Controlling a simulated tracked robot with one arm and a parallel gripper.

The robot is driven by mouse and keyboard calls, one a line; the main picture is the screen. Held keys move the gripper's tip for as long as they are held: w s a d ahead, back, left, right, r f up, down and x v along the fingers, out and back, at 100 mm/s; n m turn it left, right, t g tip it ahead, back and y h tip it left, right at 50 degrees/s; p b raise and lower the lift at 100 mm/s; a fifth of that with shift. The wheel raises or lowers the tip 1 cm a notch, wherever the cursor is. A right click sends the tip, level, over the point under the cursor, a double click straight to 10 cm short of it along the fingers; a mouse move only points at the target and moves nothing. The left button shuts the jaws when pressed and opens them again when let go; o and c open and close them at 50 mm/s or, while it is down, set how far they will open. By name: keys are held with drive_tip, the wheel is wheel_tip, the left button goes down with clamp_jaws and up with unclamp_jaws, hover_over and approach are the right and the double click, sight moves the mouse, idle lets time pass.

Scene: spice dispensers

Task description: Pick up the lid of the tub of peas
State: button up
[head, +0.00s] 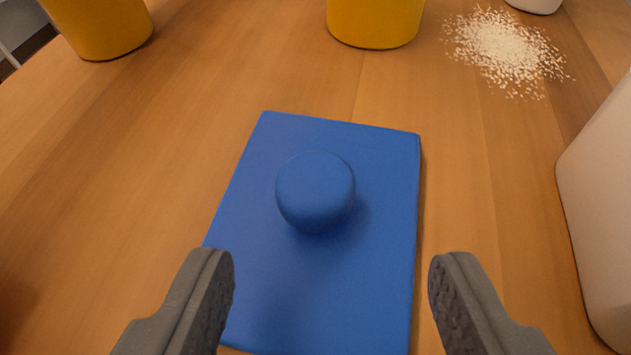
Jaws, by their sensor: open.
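A blue flat rectangular lid (370,270) with a round blue knob (316,190) on top lies in the middle of the head view. It appears to lie on the wooden table; whether it covers a tub cannot be told from here. My gripper (332,270) is open and empty. Its two dark grey fingers show at the bottom, one near the lid's left edge and one just past its right edge. The knob is ahead of the fingertips, between their lines. No peas are in view.
Two yellow containers (375,20) (100,25) stand at the back. White grains (505,50) are scattered at the back right, near a white object (535,4). A large pale container (605,220) stands close on the right. The wooden table (130,170) is clear left of the lid.

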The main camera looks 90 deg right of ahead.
sight(311, 219)
drive_tip(key=shift+w+b+x, duration=0.15)
drive_tip(key=shift+b+x, duration=0.15)
drive_tip(key=shift+x, duration=1)
drive_tip(key=shift+w+b+x, duration=0.2)
drive_tip(key=shift+b+x, duration=0.1)
drive_tip(key=shift+x, duration=1)
drive_tip(key=shift+d+r, duration=0.1)
drive_tip(key=c, duration=1.1)
